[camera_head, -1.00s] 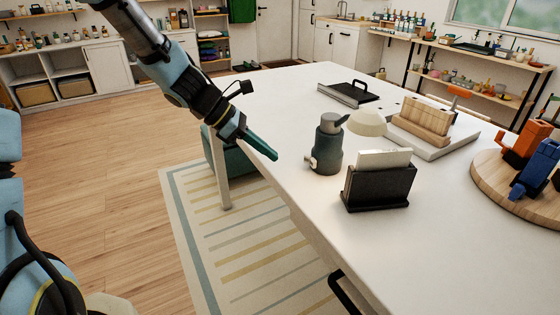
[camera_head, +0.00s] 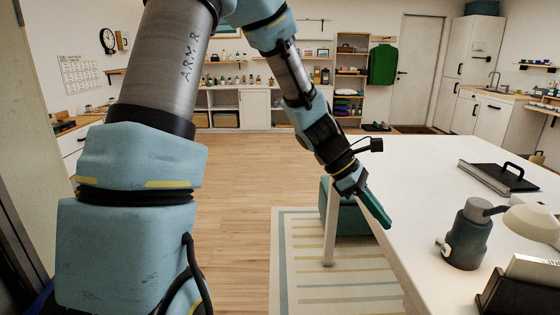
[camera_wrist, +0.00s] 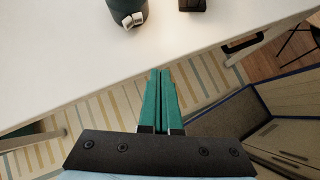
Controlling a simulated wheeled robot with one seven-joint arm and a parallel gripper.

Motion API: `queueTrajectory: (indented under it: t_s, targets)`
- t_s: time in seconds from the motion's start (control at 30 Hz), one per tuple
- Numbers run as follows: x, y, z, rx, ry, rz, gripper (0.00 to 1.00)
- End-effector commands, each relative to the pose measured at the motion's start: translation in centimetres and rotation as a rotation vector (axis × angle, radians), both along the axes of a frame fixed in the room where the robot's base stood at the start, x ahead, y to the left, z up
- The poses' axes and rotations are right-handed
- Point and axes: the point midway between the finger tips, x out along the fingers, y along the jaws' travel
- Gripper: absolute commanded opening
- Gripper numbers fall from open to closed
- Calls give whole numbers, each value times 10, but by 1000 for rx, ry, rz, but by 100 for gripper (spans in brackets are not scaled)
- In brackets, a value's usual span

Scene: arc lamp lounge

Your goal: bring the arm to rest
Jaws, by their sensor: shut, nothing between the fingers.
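My gripper (camera_head: 376,208) has teal fingers, closed together with nothing between them. In the head view it hangs at the left edge of the white table (camera_head: 432,163), pointing down and to the right. In the wrist view the shut fingers (camera_wrist: 161,95) point toward the table's edge, over the striped rug. My arm comes down from the top of the head view, bent at the elbow. No object touches the gripper.
A black-handled tray (camera_head: 498,176) lies farther back. The wooden floor (camera_head: 232,180) left is open.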

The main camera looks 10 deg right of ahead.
Motion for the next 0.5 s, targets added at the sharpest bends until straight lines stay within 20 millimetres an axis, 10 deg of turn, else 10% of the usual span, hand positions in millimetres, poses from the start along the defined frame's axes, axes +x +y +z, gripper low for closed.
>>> queueTrajectory:
  t_s: [0.5]
  targets:
    - [43,297,-12,375,-747,-804,0]
